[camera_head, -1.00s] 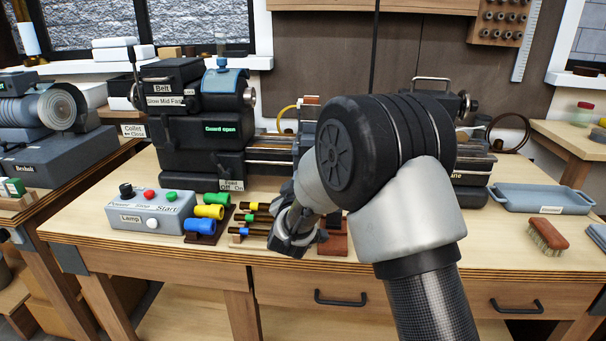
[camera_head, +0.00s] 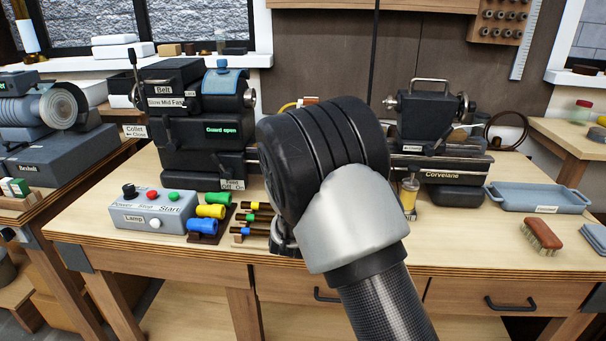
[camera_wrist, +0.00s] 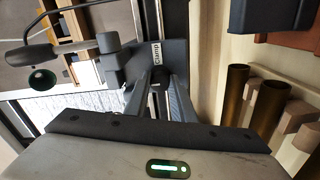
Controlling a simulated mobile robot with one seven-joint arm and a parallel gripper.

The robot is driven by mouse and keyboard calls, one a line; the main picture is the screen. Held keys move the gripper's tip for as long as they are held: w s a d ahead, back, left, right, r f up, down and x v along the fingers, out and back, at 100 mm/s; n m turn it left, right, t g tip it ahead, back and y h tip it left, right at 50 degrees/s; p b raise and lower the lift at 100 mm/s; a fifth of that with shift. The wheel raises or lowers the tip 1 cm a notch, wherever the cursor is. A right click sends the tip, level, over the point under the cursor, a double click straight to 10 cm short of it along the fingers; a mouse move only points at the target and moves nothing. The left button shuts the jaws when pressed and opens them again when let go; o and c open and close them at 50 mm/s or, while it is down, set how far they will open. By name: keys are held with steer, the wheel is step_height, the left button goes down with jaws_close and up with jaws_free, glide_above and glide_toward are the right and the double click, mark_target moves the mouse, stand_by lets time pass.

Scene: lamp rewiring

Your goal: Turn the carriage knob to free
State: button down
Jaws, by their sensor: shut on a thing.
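The lathe carriage shows in the wrist view as a dark block with a white "Clamp" label (camera_wrist: 157,53). My gripper (camera_wrist: 160,78) is right below that label, its two fingers close together. It is shut on a small dark part that I take to be the carriage knob, mostly hidden between the fingers. I cannot read which way the knob points, and no "free" label shows. In the head view my arm covers the carriage, the knob and nearly all of the gripper.
The lathe headstock (camera_head: 200,130), reading "Guard open", stands left of my arm, and the tailstock (camera_head: 427,115) stands right. In front are a lamp control box (camera_head: 152,212) and yellow and blue cylinders (camera_head: 207,226). A blue tray (camera_head: 540,198) and a brush (camera_head: 543,238) lie at the right.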

steer(key=shift+f, duration=0.1)
stand_by(0.3)
steer(key=c, duration=1.5)
jaws_free()
steer(key=s, duration=0.5)
steer(key=s+p, duration=0.1)
steer(key=s, duration=1.1)
steer(key=shift+s+a, duration=0.25)
